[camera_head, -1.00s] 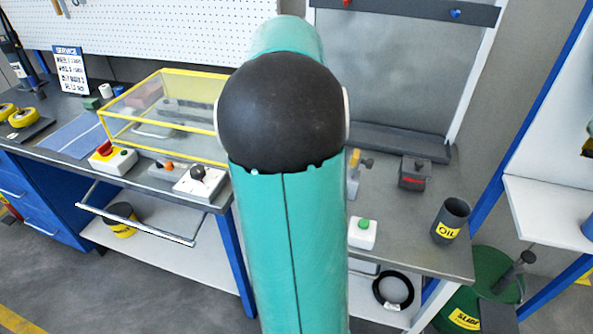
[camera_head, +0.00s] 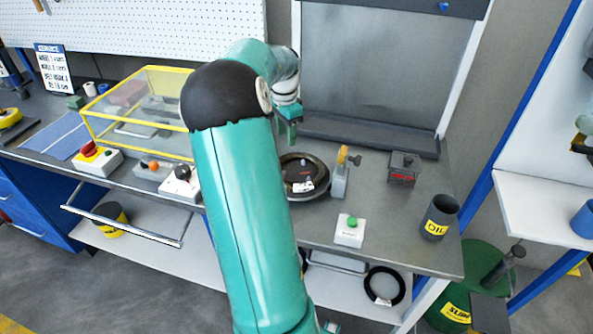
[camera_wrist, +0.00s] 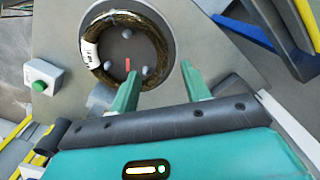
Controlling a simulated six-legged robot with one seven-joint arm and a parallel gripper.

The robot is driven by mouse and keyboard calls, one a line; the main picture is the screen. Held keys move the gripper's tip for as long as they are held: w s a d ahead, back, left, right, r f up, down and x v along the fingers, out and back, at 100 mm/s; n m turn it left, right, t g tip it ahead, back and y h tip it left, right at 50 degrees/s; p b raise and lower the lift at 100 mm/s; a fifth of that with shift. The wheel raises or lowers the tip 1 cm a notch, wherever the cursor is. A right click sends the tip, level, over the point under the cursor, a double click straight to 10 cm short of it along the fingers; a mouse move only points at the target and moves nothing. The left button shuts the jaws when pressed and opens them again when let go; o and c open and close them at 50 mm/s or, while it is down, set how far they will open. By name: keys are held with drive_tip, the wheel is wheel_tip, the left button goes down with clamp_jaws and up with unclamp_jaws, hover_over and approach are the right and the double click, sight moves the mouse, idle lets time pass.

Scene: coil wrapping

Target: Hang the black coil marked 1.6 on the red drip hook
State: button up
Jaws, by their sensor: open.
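A dark, brownish-black coil with a white tag (camera_wrist: 86,52) lies on a round plate with pegs (camera_wrist: 118,65) and a red mark in the wrist view. In the head view the same plate (camera_head: 322,180) sits on the bench below my gripper (camera_head: 292,132). In the wrist view my gripper (camera_wrist: 163,75) is open and empty, its fingertips near the plate's rim. The tag's writing is too small to read surely. Another black coil (camera_head: 370,286) with a white tag lies on the lower shelf. A blue hook (camera_head: 443,7) shows on the top rail; the red hook is not in view.
A green-button box (camera_head: 349,231), a small post with a yellow top (camera_head: 340,178), a dark block (camera_head: 403,168) and an oil cup (camera_head: 439,217) stand on the bench. A yellow-framed clear case (camera_head: 140,105) is at left. A grey panel (camera_head: 385,60) rises behind.

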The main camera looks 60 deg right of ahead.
wheel_tip(320, 180, down, 3)
drive_tip(key=shift+s+r, duration=0.1)
drive_tip(key=shift+r, duration=0.05)
drive_tip(key=f, duration=0.5)
drive_tip(key=shift+w+d+f, duration=0.15)
drive_tip(key=shift+w+f, duration=0.05)
drive_tip(key=shift+f, duration=0.15)
clamp_jaws()
